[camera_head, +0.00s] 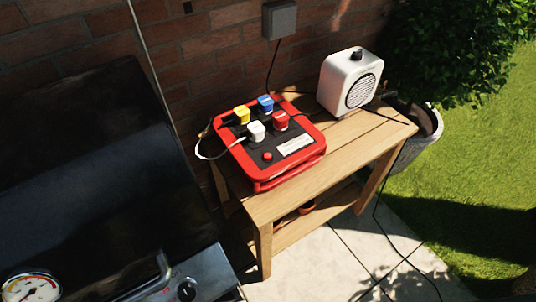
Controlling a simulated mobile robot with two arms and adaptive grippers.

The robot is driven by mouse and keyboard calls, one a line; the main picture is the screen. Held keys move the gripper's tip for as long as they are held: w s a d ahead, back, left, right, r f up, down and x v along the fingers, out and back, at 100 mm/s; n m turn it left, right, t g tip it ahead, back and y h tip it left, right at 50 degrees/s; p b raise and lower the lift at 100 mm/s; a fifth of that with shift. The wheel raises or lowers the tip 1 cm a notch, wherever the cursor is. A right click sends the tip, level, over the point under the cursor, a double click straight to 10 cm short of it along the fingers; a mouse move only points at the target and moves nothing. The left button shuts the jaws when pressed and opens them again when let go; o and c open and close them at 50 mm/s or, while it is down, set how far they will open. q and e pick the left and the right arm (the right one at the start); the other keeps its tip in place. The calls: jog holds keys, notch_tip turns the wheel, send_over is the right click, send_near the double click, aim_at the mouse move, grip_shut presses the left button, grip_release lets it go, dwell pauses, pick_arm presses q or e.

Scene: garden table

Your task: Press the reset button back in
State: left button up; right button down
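The red reset button (267,156) is a small round button on the dark top of a red-framed power box (297,172). The box stands on a wooden garden table (275,204). I cannot tell from this view how far the button sticks out. A yellow plug (242,114), a blue plug (265,103), a white plug (256,131) and a red plug (280,120) sit on the box's top behind the button. A white label (294,144) is right of the button. Neither of my grippers is in view.
A white speaker (350,82) stands at the table's back right. A black grill (95,165) fills the left side, close to the table. A brick wall with a grey outlet box (279,20) is behind. A potted bush (440,45) stands right. Cables hang from the table.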

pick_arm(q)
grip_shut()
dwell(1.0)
